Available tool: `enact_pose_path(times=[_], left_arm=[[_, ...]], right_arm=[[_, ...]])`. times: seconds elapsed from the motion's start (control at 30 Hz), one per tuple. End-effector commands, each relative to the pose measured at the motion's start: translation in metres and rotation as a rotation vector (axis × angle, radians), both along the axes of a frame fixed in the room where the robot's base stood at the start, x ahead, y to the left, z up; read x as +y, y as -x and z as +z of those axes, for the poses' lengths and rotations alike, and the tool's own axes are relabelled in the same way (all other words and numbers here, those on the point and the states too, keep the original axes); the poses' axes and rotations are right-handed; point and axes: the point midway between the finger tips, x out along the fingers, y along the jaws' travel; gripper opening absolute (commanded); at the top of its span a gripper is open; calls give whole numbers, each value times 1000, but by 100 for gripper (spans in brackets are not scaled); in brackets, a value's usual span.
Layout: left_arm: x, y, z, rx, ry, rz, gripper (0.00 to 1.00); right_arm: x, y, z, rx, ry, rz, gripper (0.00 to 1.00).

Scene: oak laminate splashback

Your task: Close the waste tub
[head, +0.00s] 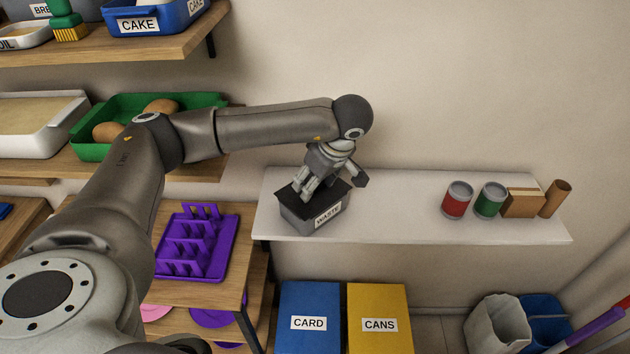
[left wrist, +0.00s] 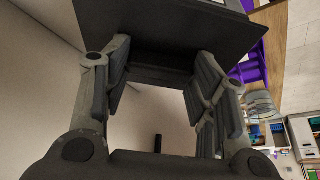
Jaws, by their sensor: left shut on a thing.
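The waste tub (head: 301,219) is a small grey tub with a WASTE label, standing at the left end of the white shelf. A black lid (head: 341,191) lies over its top; I cannot tell whether it sits fully down. My left gripper (head: 306,194) comes down on the lid from above and is shut on it. In the left wrist view the two fingers (left wrist: 157,75) stand apart, with the dark lid (left wrist: 160,40) at and between their tips. The gripper hides part of the lid. My right gripper is not in view.
On the white shelf (head: 390,222) stand a red can (head: 456,203), a green can (head: 489,203), a brown box (head: 523,203) and a brown tube (head: 555,200). The shelf between tub and cans is clear. CARD (head: 309,290) and CANS (head: 377,295) bins stand below.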

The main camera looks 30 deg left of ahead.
Motion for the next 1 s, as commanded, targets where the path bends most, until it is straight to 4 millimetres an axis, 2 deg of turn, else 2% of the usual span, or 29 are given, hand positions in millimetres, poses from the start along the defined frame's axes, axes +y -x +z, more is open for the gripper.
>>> enact_pose_path(times=[0.2, 0.23, 0.4, 0.67, 0.83, 1.0], left_arm=[[0, 0, 0, 0, 0, 0, 31], [0, 0, 0, 0, 0, 0, 54], [0, 0, 0, 0, 0, 0, 76], [0, 0, 0, 0, 0, 0, 78], [0, 0, 0, 0, 0, 0, 98], [0, 0, 0, 0, 0, 0, 99]], right_arm=[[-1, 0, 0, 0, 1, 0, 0], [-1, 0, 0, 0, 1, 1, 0], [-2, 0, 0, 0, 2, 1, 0], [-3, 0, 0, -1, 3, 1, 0], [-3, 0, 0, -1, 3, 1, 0], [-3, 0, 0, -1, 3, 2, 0]])
